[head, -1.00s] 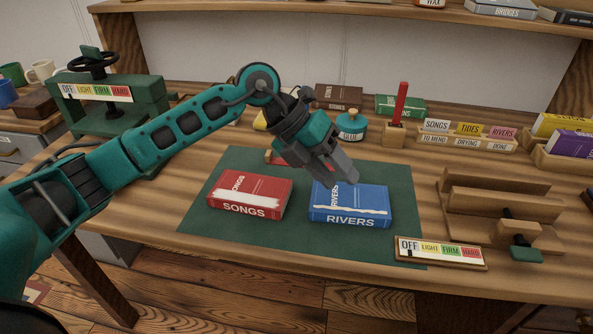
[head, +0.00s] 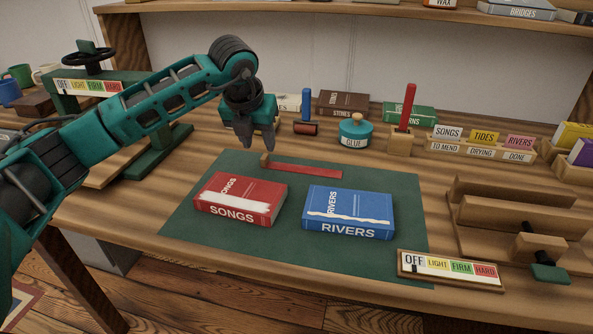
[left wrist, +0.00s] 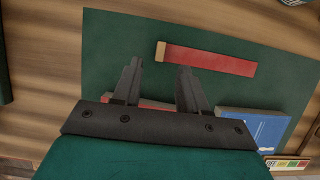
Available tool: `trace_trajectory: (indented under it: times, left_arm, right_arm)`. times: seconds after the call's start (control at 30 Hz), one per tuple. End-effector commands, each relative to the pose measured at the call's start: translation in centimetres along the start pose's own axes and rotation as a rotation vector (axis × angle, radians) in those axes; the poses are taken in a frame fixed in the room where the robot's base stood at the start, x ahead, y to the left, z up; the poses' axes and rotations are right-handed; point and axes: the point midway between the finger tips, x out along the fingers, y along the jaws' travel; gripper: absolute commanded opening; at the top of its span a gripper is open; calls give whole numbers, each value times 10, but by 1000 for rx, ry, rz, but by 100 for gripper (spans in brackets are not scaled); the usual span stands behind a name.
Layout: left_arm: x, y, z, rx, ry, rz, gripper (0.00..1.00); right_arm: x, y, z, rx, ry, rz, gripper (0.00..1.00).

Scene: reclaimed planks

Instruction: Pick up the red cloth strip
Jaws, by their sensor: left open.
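The red cloth strip (head: 308,170) lies flat on the green mat (head: 400,190), behind the two books, with a tan end piece (head: 265,160) at its left. In the left wrist view the strip (left wrist: 212,60) lies beyond the fingertips, its tan end (left wrist: 161,51) nearest them. My left gripper (head: 258,147) is open and empty, pointing down above the mat's back edge near the strip's tan end. It also shows in the left wrist view (left wrist: 160,67), its fingers apart. My right gripper is out of view.
A red SONGS book (head: 240,195) and a blue RIVERS book (head: 348,208) lie on the mat. A green press (head: 150,90) stands left.

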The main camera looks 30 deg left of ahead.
Motion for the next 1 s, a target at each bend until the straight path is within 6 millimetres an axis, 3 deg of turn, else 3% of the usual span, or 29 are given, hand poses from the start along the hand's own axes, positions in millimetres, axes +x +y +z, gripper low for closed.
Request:
trace_trajectory:
  times: [0.4,0.63,1.0]
  left_arm:
    - [51,0,-4,0,2,-1,43]
    - [52,0,-3,2,0,-1,43]
    - [52,0,-3,1,0,-1,8]
  right_arm:
    - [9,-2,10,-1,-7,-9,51]
    - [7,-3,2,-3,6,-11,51]
    - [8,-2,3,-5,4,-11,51]
